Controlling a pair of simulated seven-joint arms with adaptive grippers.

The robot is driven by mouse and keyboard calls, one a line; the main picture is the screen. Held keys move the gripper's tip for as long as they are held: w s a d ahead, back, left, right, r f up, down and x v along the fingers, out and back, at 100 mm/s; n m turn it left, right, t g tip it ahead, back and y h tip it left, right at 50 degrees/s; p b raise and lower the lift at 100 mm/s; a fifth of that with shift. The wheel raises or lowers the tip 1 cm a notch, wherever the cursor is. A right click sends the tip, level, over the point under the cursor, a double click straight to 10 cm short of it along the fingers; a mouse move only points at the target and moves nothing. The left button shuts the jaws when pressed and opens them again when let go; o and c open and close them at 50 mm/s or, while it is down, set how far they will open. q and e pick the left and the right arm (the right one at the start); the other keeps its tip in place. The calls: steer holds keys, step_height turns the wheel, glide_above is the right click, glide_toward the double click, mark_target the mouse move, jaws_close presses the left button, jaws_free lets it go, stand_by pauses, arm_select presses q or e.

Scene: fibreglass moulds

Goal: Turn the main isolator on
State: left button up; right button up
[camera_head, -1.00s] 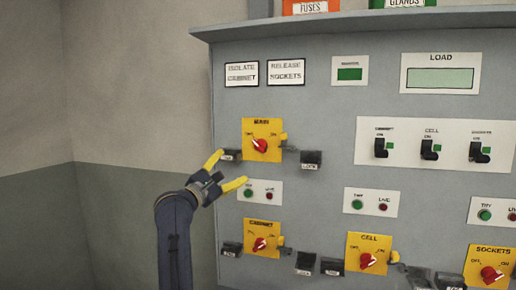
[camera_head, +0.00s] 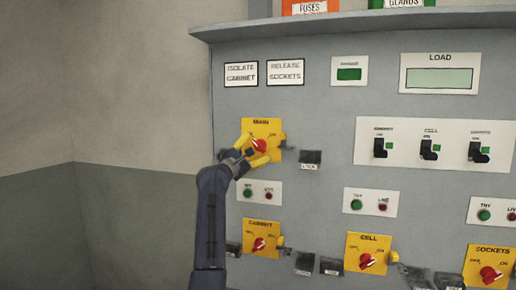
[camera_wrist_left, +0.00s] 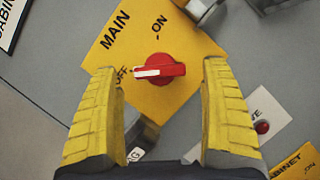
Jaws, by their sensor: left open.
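The main isolator is a red rotary knob (camera_head: 259,146) on a yellow plate (camera_head: 275,128) labelled MAIN, at the upper left of the grey panel. In the left wrist view the knob (camera_wrist_left: 160,71) shows a white pointer bar lying toward OFF; ON is printed above and to its right. My left gripper (camera_head: 252,152) is in front of the plate, around the knob's place in the head view. In the left wrist view its yellow fingers (camera_wrist_left: 162,95) are open, one on each side of the knob, with gaps to both. My right gripper is not in view.
A black LOCK tag (camera_head: 310,158) hangs right of the plate. An indicator plate with green and red lights (camera_head: 259,193) is below. Yellow CABINET (camera_head: 263,228), CELL (camera_head: 368,240) and SOCKETS (camera_head: 491,252) switch plates line the lower panel. Free space lies left of the panel.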

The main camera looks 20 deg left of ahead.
arm_select(q)
steer(key=shift+x, duration=1.25)
steer(key=c, duration=1.3)
